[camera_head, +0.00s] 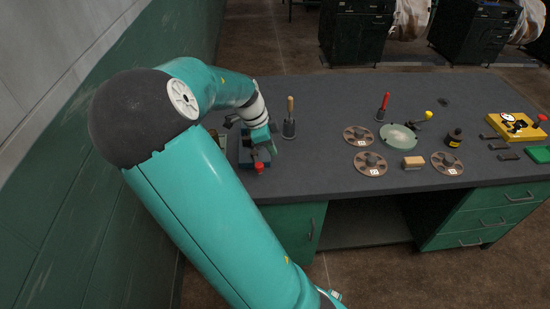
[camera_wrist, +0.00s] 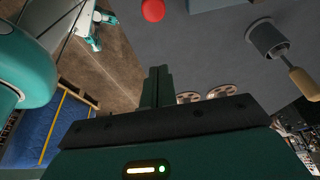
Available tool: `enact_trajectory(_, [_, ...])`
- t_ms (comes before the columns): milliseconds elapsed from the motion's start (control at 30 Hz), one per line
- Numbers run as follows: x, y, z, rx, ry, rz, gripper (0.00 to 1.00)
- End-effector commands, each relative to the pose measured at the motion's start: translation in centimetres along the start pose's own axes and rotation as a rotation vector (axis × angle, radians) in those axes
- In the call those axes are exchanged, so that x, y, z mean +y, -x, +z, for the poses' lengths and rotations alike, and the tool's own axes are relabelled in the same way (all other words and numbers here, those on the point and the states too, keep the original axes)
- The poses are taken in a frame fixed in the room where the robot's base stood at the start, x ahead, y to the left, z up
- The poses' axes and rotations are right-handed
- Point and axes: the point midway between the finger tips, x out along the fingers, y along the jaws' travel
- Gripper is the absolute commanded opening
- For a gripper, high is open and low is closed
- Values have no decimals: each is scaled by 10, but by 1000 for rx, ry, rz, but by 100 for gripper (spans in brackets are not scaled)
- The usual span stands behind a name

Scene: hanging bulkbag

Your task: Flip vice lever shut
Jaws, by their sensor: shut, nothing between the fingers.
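The vice (camera_head: 246,156) is a small blue-grey block at the left end of the workbench, partly hidden by my gripper and arm. A red knob (camera_head: 259,167), which looks like the end of its lever, stands out at its front side near the bench edge. The red knob also shows at the top of the wrist view (camera_wrist: 153,10), with a corner of the blue-grey vice (camera_wrist: 208,4) to its right. My gripper (camera_head: 272,150) is over the vice, close to the knob. In the wrist view its fingers (camera_wrist: 157,72) are together and empty, apart from the knob. The lever's angle is unclear.
A wooden-handled tool (camera_head: 290,104) stands in a holder just right of the vice. A green wall (camera_head: 60,220) is close on the left.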

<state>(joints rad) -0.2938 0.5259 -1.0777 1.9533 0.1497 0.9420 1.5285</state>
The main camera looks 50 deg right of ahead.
Motion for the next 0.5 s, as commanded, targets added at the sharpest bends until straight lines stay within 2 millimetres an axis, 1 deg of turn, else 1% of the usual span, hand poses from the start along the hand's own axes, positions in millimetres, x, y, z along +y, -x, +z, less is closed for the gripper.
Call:
enact_trajectory(33, [-1, 10, 1, -3, 2, -4, 0])
enact_trajectory(100, [-2, 20, 1, -1, 1, -2, 0])
enact_trajectory(200, [-2, 30, 1, -1, 1, -2, 0])
enact_trajectory(300, [-2, 34, 1, -1, 0, 0, 0])
enact_trajectory(500, [-1, 35, 0, 0, -1, 1, 0])
